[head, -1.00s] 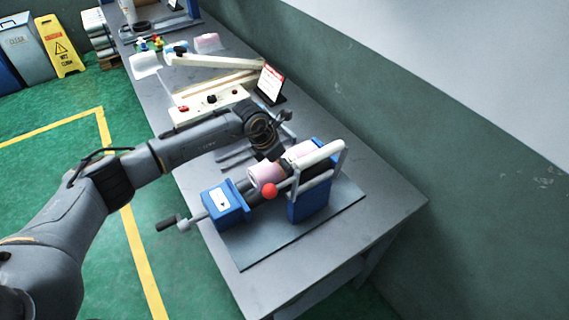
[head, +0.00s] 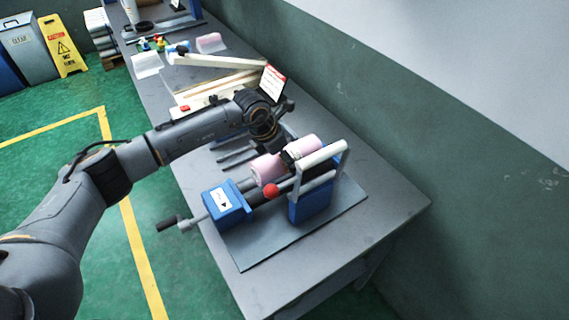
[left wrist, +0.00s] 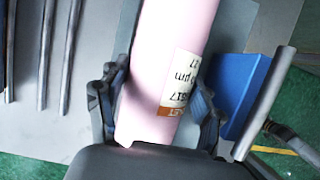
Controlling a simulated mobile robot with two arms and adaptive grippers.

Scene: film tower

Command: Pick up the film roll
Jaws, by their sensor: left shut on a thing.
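The film roll (head: 268,168) is a pale pink cylinder, seen by the blue tower device (head: 312,204). My left gripper (head: 286,155) is shut around its middle, and both pink ends show. In the left wrist view the roll (left wrist: 168,50) lies between the two dark fingers (left wrist: 158,105), with a white and orange label facing the camera. The roll appears slightly above the device, behind its white bar. The gripper hides the roll's middle in the head view. My right gripper is not in view.
A blue block with a crank (head: 226,204) and a red knob (head: 271,191) stand close to the roll. A metal frame (head: 342,160) rises at the right. A white sealer (head: 208,102) and a sign (head: 271,83) stand farther back. The table's front right is clear.

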